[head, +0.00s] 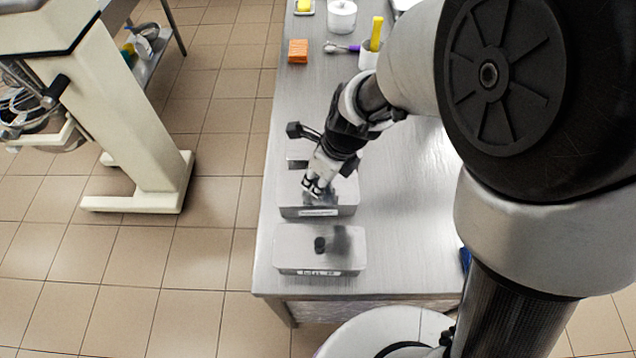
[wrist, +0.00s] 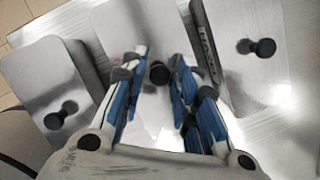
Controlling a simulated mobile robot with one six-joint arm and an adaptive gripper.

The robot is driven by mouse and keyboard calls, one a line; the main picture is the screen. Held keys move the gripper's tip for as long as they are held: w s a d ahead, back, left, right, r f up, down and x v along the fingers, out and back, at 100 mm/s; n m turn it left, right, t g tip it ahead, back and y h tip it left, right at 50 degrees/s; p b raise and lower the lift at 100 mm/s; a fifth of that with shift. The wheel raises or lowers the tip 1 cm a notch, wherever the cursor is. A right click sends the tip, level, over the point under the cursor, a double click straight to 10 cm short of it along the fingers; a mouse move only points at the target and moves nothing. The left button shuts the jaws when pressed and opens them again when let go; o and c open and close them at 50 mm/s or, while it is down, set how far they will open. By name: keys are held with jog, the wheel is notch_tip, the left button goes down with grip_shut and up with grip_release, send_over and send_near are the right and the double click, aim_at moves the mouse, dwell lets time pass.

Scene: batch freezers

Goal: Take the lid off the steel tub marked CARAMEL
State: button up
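Lidded steel tubs stand in a row on the steel table. The nearest tub (head: 290,240) has a black knob and a front label too small to read. My gripper (head: 313,188) is over the middle tub (head: 288,198), whose label I cannot read either. In the wrist view my gripper (wrist: 158,62) is open, its blue-lined fingers on either side of the middle lid's black knob (wrist: 159,73), with gaps showing. A third tub (wrist: 240,65) is at right in the wrist view, its label unreadable; the arm mostly hides it in the head view.
A cream machine (head: 125,120) stands on the floor at left. The table right of the tubs is clear.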

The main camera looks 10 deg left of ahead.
grip_shut()
jog(key=shift+r, duration=0.1)
